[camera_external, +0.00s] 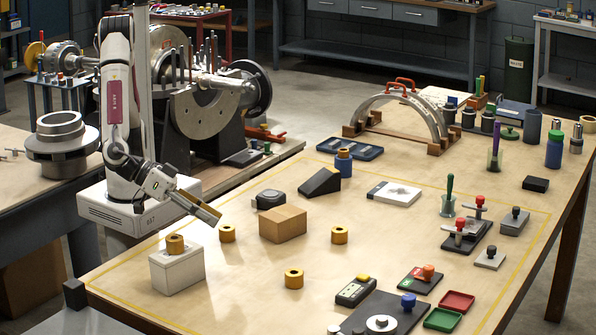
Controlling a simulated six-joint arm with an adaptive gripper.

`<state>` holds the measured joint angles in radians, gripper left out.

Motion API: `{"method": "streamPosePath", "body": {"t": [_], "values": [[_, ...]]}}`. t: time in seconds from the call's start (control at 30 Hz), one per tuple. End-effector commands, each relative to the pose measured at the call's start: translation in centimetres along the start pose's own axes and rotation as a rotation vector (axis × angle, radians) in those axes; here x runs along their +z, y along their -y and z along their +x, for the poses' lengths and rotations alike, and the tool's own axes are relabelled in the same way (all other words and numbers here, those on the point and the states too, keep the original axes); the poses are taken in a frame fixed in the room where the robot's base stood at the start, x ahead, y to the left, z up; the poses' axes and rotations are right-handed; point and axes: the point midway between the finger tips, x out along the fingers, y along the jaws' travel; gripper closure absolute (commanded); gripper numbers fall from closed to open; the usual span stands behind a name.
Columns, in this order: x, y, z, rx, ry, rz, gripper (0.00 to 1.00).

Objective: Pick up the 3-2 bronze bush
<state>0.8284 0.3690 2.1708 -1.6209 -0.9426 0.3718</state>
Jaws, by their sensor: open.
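Several bronze bushes, short rings with a central hole, are in view, and I cannot read which one is 3-2. One bush (175,244) sits on a white block (178,273). Another bush (227,234) stands on the bench just below and right of my gripper. Two more stand on the bench, one bush (293,278) nearer the front and one bush (339,235) right of a cardboard box. A similar bronze ring (343,153) tops a blue piece farther back. My gripper (211,213) is open, tilted down to the right, with no bush visible in it.
A cardboard box (283,223), a tape measure (268,199) and a black wedge (320,183) stand right of my gripper. A meter (355,291) and a dark plate with a blue knob (390,317) lie at the front. Bare bench surrounds the loose bushes.

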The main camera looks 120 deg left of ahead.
Motion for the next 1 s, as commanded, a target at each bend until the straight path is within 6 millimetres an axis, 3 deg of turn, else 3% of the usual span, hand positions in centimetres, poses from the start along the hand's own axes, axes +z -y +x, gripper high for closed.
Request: {"method": "streamPosePath", "body": {"t": [0.2, 0.43, 1.0], "values": [[3.2, 3.6, -0.9, -0.176, -0.096, 0.073, 0.52], [4.8, 6.5, -2.5, -0.311, -0.178, 0.137, 0.52], [5.0, 7.4, -2.8, -0.347, -0.2, 0.153, 0.52]]}}
